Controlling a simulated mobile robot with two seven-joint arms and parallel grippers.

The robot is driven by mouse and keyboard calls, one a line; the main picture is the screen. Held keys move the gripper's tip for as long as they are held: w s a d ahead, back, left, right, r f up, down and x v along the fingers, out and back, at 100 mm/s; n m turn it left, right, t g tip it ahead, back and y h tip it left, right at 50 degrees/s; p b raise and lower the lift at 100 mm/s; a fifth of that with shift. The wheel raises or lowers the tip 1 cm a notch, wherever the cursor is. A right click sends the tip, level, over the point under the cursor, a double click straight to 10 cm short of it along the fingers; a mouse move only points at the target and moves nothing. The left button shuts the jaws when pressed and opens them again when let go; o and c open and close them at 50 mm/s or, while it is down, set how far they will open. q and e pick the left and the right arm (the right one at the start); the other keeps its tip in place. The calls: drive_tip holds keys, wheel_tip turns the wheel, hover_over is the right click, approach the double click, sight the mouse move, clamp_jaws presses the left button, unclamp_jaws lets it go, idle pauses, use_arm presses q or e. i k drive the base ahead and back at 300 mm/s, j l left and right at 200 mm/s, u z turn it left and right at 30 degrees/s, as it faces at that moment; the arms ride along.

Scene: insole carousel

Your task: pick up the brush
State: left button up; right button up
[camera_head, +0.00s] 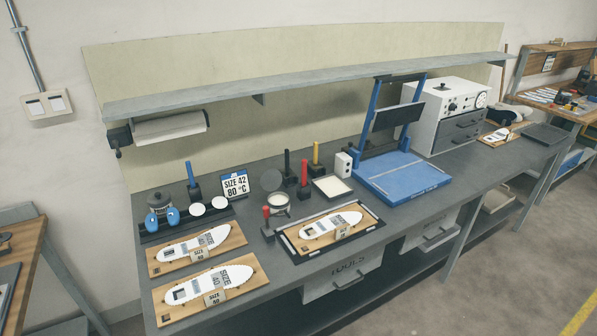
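No gripper of mine is in view. Several upright tools with coloured handles stand on the grey workbench (330,253), and I cannot tell for sure which is the brush. One has a red handle (304,173), one a yellow handle (316,153), one a black handle (287,164). A blue-handled one (189,174) stands further left at the back. A short red-topped tool (266,212) stands beside a round pot (278,202) with pale contents. Their lower ends are dark and too small to make out.
Two wooden boards (238,239) (160,318) with white insoles lie front left; a framed insole board (287,241) lies at centre. A blue press (400,180) and a white oven (427,100) stand right. A shelf (300,87) overhangs the back. A size sign (234,185) stands behind.

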sight(303, 162)
drive_tip(key=i+l+u, duration=0.1)
drive_tip(key=i+l, duration=0.25)
drive_tip(key=i+l+u, duration=0.1)
drive_tip(key=i+l, duration=0.25)
drive_tip(key=l, duration=0.3)
drive_tip(key=i+l, duration=0.1)
drive_tip(key=l, duration=0.25)
drive_tip(key=i+l+u, duration=0.1)
drive_tip(key=l, duration=0.25)
drive_tip(key=i+l+u, duration=0.1)
drive_tip(key=l, duration=0.25)
